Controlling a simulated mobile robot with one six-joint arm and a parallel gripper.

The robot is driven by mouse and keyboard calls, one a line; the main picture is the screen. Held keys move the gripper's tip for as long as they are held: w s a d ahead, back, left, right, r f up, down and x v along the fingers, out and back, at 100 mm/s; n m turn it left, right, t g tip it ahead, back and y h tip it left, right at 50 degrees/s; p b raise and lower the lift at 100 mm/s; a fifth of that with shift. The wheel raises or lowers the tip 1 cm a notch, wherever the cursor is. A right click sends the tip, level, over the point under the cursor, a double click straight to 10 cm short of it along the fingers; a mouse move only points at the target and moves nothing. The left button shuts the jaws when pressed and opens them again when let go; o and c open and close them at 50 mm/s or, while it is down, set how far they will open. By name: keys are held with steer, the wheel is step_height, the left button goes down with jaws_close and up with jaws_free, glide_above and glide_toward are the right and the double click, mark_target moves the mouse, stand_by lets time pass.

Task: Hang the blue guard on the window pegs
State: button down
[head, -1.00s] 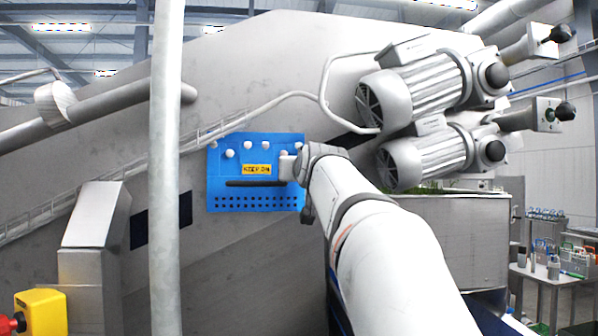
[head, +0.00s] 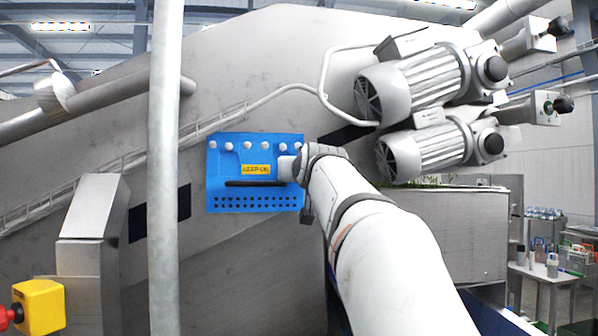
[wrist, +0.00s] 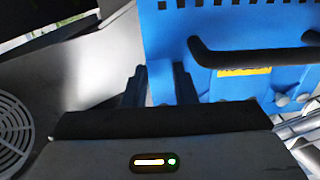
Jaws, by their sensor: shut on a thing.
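The blue guard (head: 222,177) is a flat sheet with a dark handle bar (head: 254,184), a yellow label (head: 256,169) and rows of small holes along its bottom. It stands upright and about level against the sloped grey machine side. White round pegs (head: 247,146) show in a nearly level row across its upper part; whether they carry it I cannot tell. My gripper (head: 288,168) is at the guard's right edge. In the wrist view my gripper (wrist: 160,85) is shut on a blue part of the guard (wrist: 165,35), which appears inverted there. The window is hidden behind the guard.
A grey vertical pole (head: 164,170) stands in front of the machine, left of the guard. Two motors (head: 415,85) jut out at the upper right. A steel bin (head: 450,230) stands below them. A yellow box with a red button (head: 40,305) is at the lower left.

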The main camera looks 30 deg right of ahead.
steer(key=shift+f, duration=0.25)
steer(key=c, duration=1.1)
jaws_free()
steer(key=shift+s, duration=0.1)
steer(key=b+v, duration=0.3)
steer(key=v, duration=0.5)
steer(key=s+a+f+n+g+y, duration=0.15)
steer(key=a+f+g, duration=0.3)
steer(key=f, duration=1.05)
steer(key=s+a+f+g+y, duration=0.3)
steer(key=a+f, duration=0.2)
steer(key=f, duration=1)
steer(key=s+a+f+n+g, duration=0.1)
steer(key=s+a+f+g, duration=0.2)
steer(key=s+f, duration=0.5)
steer(key=s+a+f+n+g, duration=0.1)
steer(key=s+a+f+g, duration=0.2)
steer(key=s+f, duration=0.5)
step_height(320, 180, down, 6)
steer(key=shift+s+r+g+y, duration=0.1)
steer(key=shift+s+g+y, duration=0.25)
steer(key=shift+g, duration=0.1)
